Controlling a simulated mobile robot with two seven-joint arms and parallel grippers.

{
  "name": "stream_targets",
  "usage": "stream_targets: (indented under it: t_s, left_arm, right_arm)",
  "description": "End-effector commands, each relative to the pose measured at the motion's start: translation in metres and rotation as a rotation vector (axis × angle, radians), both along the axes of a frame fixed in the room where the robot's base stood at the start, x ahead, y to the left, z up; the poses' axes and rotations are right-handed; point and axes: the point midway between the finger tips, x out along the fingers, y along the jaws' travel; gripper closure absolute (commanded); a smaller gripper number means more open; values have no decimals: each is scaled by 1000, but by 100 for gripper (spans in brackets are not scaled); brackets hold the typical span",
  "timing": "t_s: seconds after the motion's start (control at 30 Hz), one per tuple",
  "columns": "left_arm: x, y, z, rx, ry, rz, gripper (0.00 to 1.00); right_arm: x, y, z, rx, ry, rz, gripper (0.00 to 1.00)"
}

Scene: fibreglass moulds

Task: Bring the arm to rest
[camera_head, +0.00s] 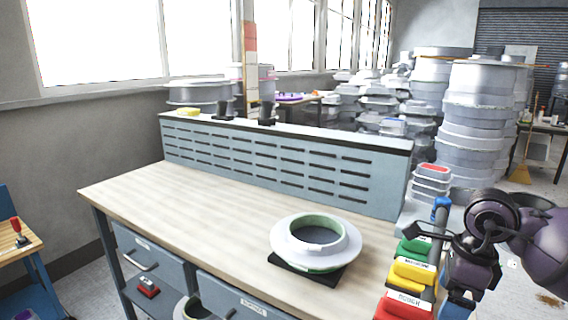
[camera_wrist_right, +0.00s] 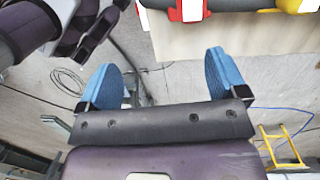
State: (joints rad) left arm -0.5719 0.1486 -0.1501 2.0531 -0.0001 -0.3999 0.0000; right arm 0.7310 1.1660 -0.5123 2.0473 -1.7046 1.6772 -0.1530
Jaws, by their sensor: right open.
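My right arm (camera_head: 545,245) comes in from the right in the head view, purple and dark, bent beside the bench's right end. My right gripper (camera_wrist_right: 162,82) shows in the wrist view with its two blue finger pads wide apart. Nothing is between the pads, and floor shows behind them. In the head view its fingers are partly hidden by dark wrist parts. My left gripper does not show in the head view. Dark purple parts at the upper left of the wrist view are cut off, and I cannot tell what they are.
The wooden bench (camera_head: 170,190) carries a white ring-shaped mould (camera_head: 345,243) on a black pad. A green block (camera_head: 414,245), a yellow block (camera_head: 413,271) and a red block (camera_head: 400,305) line its right edge, close to my arm. Stacked moulds (camera_head: 470,130) stand behind.

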Motion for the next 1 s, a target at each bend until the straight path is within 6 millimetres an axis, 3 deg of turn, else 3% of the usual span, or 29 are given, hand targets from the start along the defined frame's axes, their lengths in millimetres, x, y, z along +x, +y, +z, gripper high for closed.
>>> stream_targets:
  t_s: [0.13, 0.3, 0.5, 0.6, 0.8, 1.0]
  left_arm:
    - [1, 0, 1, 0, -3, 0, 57]
    - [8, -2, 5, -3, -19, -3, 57]
    - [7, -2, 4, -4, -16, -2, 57]
    - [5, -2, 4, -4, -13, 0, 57]
    - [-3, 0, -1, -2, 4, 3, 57]
    - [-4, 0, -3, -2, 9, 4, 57]
  right_arm:
    - [-13, 43, -19, 222, 19, 6, 9]
    - [-31, 97, -25, 540, 53, -30, 9]
    - [-50, 154, -11, 984, 111, -176, 9]
    - [-53, 170, 4, 1200, 143, -289, 9]
    - [-48, 175, 30, 1591, 207, -596, 9]
    - [-34, 147, 37, 1908, 268, -1004, 9]
